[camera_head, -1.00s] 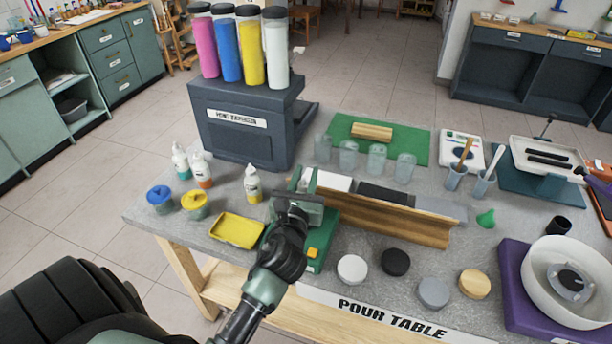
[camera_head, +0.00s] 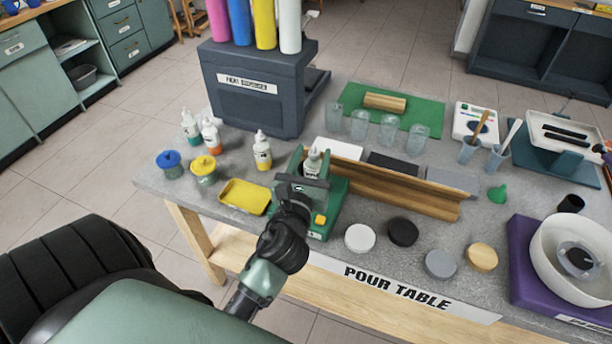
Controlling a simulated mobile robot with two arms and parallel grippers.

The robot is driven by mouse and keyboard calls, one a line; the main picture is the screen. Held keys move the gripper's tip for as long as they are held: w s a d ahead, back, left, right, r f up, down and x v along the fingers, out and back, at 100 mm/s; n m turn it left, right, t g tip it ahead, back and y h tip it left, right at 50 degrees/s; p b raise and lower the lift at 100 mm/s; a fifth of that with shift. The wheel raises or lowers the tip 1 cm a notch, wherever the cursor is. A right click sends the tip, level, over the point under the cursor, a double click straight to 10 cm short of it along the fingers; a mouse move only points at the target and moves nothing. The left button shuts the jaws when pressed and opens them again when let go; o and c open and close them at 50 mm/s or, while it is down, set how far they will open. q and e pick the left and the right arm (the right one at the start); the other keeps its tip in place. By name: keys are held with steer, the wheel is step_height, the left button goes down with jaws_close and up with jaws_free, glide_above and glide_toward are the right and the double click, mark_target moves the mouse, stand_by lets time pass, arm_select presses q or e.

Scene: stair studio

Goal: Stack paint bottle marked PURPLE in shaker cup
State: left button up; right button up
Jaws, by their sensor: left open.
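A white bottle with a pointed cap (camera_head: 313,163) stands upright at the green shaker machine (camera_head: 328,212), just beyond my left gripper. Its lower part is hidden by the gripper, so I cannot read its label or see whether it sits in the shaker cup. The cup itself is hidden. My left gripper (camera_head: 301,185) is open on the near side of the bottle; I cannot tell whether it touches it. Three other paint bottles, teal (camera_head: 190,127), orange (camera_head: 211,137) and yellow (camera_head: 262,152), stand at the left. My right gripper is not in view.
Several round discs (camera_head: 360,238) line the front. A dark dispenser (camera_head: 255,90) stands behind.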

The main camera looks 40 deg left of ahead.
arm_select(q)
steer(key=b+v, duration=0.1)
steer(key=v, duration=0.6)
stand_by(0.3)
